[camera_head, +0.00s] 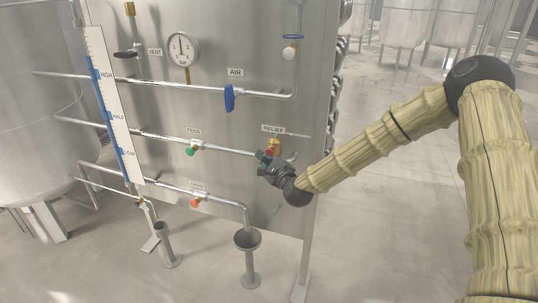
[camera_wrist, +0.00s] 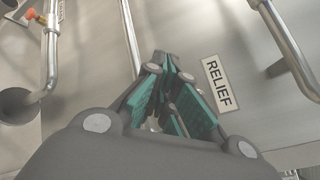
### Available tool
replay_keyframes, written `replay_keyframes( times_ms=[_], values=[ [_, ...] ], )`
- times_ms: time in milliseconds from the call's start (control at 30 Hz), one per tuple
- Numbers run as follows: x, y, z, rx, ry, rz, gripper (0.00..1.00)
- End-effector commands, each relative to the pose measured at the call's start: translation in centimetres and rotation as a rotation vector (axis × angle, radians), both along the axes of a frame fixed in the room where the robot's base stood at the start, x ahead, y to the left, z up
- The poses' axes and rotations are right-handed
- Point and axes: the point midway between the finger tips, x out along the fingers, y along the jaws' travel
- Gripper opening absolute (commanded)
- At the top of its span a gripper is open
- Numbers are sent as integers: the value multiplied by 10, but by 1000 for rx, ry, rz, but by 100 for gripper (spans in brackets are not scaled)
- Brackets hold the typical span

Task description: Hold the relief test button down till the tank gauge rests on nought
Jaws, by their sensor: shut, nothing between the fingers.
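The tank gauge (camera_head: 183,49) is a round white dial on a brass stem high on the steel tank; its needle points roughly straight up, and its figures are too small to read. The brass relief valve (camera_head: 274,144) sits under the RELIEF label (camera_head: 273,129), with a bit of red showing beside my fingers. My gripper (camera_head: 266,157) is shut and empty, its tips at the relief valve. In the wrist view my gripper (camera_wrist: 172,100) has its teal pads closed beside the RELIEF label (camera_wrist: 219,84). The fingers hide the button there, so I cannot tell whether they touch or press it.
A blue AIR valve handle (camera_head: 229,97), a green FEED knob (camera_head: 191,151) and a red-orange knob (camera_head: 195,203) sit on nearby pipes. A level scale (camera_head: 113,108) stands at left. A drain funnel (camera_head: 247,239) is below. Open floor lies to the right.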

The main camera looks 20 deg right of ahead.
Motion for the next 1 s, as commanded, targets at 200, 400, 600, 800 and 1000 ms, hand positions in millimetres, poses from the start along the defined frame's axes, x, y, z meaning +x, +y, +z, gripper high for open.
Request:
replay_keyframes(
  times_ms=[200,400,600,800,1000],
  values=[
    [2,-2,-1,0,-1,-1,0],
    [6,-4,-1,1,0,0,0],
    [7,-4,1,0,0,0,0],
    [7,-5,0,0,0,0,0],
    [8,-5,0,0,0,0,0]
  ],
)
